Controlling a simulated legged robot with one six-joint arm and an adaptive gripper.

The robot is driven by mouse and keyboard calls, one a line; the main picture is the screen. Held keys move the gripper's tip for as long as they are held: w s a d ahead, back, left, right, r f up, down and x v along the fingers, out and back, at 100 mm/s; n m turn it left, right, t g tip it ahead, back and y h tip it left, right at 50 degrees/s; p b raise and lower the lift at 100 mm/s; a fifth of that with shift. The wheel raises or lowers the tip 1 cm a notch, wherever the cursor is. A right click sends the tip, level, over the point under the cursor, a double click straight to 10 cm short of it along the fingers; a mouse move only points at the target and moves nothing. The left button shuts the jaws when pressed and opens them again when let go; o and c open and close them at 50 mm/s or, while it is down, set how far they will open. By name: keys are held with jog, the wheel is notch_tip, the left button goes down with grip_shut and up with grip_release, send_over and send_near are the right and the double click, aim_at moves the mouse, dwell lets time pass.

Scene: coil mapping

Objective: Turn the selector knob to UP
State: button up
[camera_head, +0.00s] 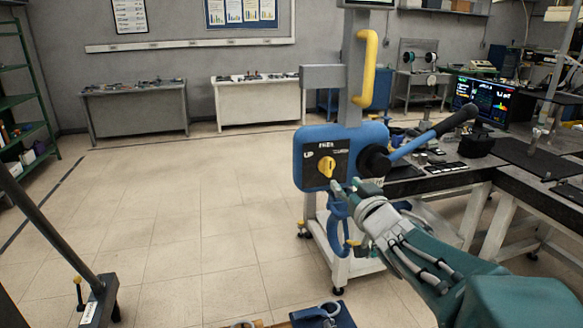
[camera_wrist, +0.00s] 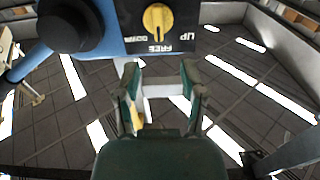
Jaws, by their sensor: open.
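The selector knob (camera_head: 326,166) is yellow and sits on a black label plate on the blue housing (camera_head: 305,178). FREE is printed above it and UP at its upper left. The knob looks roughly upright, in line with FREE. In the wrist view the knob (camera_wrist: 157,20) shows at the top, with the lettering upside down and UP to its right. My gripper (camera_head: 346,188) is just below and right of the knob in the head view, apart from it. In the wrist view my gripper's two fingers (camera_wrist: 163,88) are spread, with nothing held between them.
A black round hub (camera_head: 374,161) with a blue lever (camera_head: 412,146) stands right of the knob. A yellow handle (camera_head: 366,68) is on the grey column above. A cluttered workbench (camera_head: 450,178) lies to the right. The floor (camera_head: 170,220) to the left is clear.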

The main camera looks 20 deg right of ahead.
aim_at(330, 167)
jog(key=w, duration=0.8)
jog(key=shift+w, duration=0.35)
jog(key=shift+d, duration=0.1)
grip_shut()
